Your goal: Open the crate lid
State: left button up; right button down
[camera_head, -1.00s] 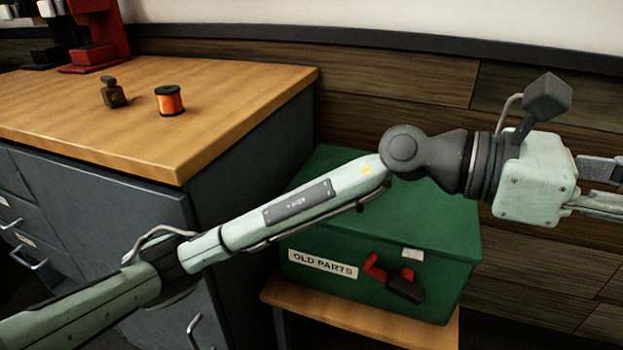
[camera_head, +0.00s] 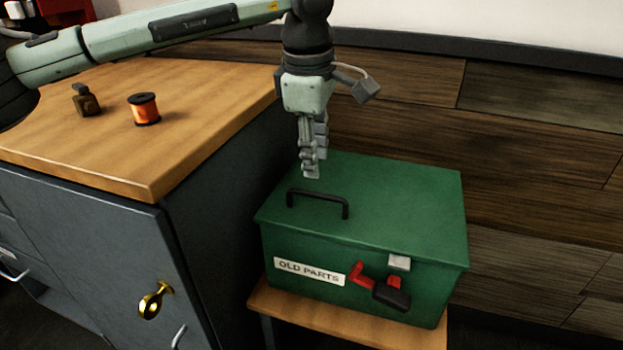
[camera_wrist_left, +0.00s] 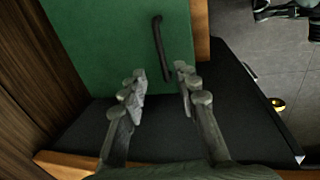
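The green crate (camera_head: 430,268), labelled "OLD PARTS", has its lid (camera_head: 400,200) down. A black bar handle (camera_head: 318,199) stands on the lid's left part; it also shows in the left wrist view (camera_wrist_left: 158,48). On the crate's front is a red and black latch (camera_head: 391,294), below a small grey catch (camera_head: 400,262). My left gripper (camera_head: 312,170) points down over the lid's rear left, behind the handle and apart from it. In the left wrist view its fingers (camera_wrist_left: 162,85) are spread with nothing between them. My right gripper is not in view.
The crate stands on a low wooden stand (camera_head: 330,321), right of a grey cabinet (camera_head: 95,250) with a wooden top. A brass fitting (camera_head: 152,301) sticks out from the cabinet.

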aim_at(319, 194)
pick_arm(q)
jog(key=f, duration=0.5)
jog(key=w+f, duration=0.1)
jog(key=f, duration=0.1)
jog(key=shift+d+f, duration=0.2)
jog(key=shift+d, duration=0.1)
grip_shut()
